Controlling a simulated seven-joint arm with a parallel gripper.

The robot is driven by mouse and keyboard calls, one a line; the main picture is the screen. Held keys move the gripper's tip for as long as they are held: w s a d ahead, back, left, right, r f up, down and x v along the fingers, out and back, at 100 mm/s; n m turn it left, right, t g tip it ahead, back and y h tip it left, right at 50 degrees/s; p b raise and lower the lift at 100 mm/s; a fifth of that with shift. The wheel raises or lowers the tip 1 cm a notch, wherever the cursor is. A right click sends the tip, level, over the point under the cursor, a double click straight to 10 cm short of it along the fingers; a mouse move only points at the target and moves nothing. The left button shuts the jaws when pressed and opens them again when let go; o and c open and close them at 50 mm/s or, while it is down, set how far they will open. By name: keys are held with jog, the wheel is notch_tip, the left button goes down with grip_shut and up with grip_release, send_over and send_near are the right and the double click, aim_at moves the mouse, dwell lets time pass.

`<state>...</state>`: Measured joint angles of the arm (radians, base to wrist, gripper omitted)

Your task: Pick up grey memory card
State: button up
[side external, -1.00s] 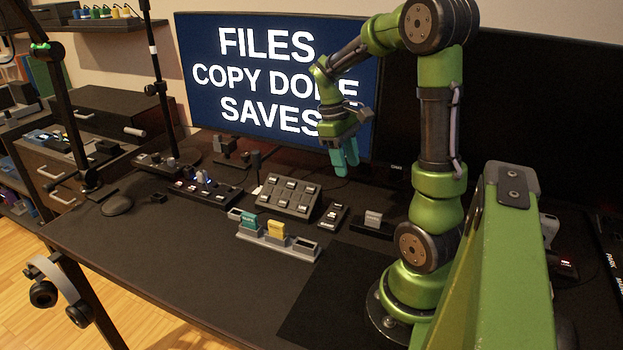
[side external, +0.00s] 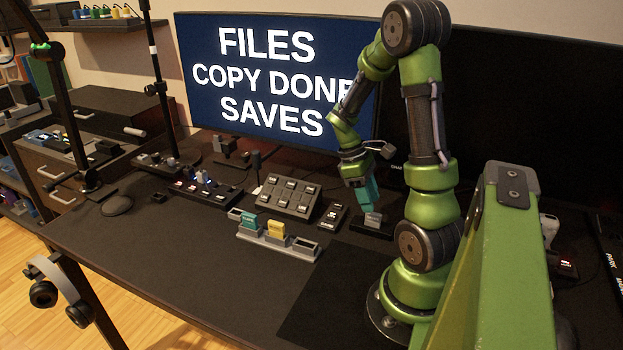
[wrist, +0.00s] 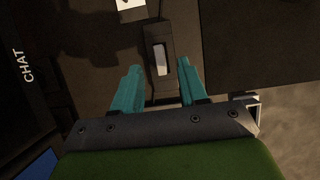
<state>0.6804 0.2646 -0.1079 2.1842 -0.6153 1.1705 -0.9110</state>
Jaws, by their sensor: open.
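The grey memory card (side external: 374,217) stands upright in a small black holder (side external: 372,230) on the desk, in front of the screen. In the wrist view the card (wrist: 161,61) shows end-on as a light strip in the dark holder (wrist: 159,35). My gripper (side external: 371,204) has teal fingers and is just above the card, pointing down. In the wrist view my gripper (wrist: 160,72) is open, with one finger on each side of the card. I cannot tell how far the fingertips are above the holder.
A grey rack (side external: 262,241) holds a teal card (side external: 248,224) and a yellow card (side external: 276,229). A button box (side external: 288,196) and a small black device (side external: 333,215) stand left of the holder. A monitor (side external: 270,80) stands behind. The front of the desk is clear.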

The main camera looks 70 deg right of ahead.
aim_at(374, 214)
jog(key=shift+x, duration=2.7)
jog(key=shift+w, duration=0.1)
grip_shut()
